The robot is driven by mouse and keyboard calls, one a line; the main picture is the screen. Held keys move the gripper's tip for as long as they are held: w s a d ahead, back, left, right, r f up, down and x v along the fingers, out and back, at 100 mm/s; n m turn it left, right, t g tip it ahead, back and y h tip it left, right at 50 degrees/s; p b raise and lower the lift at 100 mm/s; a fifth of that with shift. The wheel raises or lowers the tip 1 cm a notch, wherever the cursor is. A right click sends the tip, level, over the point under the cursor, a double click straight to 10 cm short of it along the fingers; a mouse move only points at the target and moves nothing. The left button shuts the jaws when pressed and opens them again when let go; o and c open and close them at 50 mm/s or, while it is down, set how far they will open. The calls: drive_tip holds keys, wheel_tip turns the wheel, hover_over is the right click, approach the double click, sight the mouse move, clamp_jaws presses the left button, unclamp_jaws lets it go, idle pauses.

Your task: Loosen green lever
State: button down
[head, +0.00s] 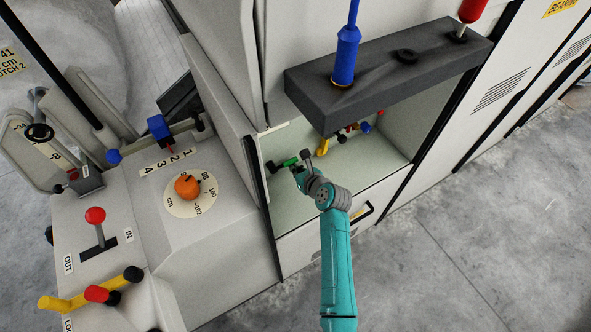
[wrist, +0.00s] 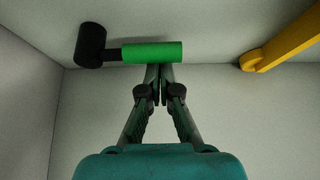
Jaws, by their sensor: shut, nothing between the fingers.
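The green lever (head: 290,161) sits inside an open pale recess in the machine front, below a dark shelf. In the wrist view it is a green cylindrical grip (wrist: 153,52) on a short black rod, with a black hub (wrist: 90,45) at its left end. My gripper (wrist: 160,70) is shut and empty, its fingertips at the lower edge of the green grip, near its right half. Whether they touch it I cannot tell. In the head view my gripper (head: 302,168) reaches into the recess from below right, beside the lever.
A yellow handle (wrist: 280,45) is to the right of the green lever. Blue and red knobs (head: 352,128) are further right in the recess. The dark shelf (head: 390,65) with a blue-handled tool overhangs it. The recess's left wall (wrist: 25,110) is close to the black hub.

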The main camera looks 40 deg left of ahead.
drive_tip(key=shift+r+n+t, duration=0.3)
idle(0.4)
wheel_tip(320, 180, up, 2)
drive_tip(key=shift+s+r+n+t+h, duration=0.15)
drive_tip(key=shift+n+t+h, duration=0.15)
drive_tip(key=shift+n+t, duration=0.9)
drive_tip(key=shift+s+a+r+n+t, duration=0.15)
drive_tip(key=shift+r+n+t, duration=0.55)
drive_tip(key=shift+n+t, duration=0.1)
drive_tip(key=shift+s+a+r+n+t, duration=0.2)
drive_tip(key=shift+s+r+n+t, duration=0.25)
drive_tip(key=shift+s+r+n, duration=0.15)
drive_tip(key=shift+s+a+r+n+t, duration=0.15)
drive_tip(key=shift+s+r+n+t, duration=0.3)
drive_tip(key=shift+r, duration=0.25)
drive_tip(key=shift+s, duration=0.1)
wheel_tip(320, 180, up, 10)
hover_over(293, 162)
drive_tip(key=s, duration=0.4)
drive_tip(key=shift+w+d, duration=0.2)
drive_tip(key=shift+w, duration=0.05)
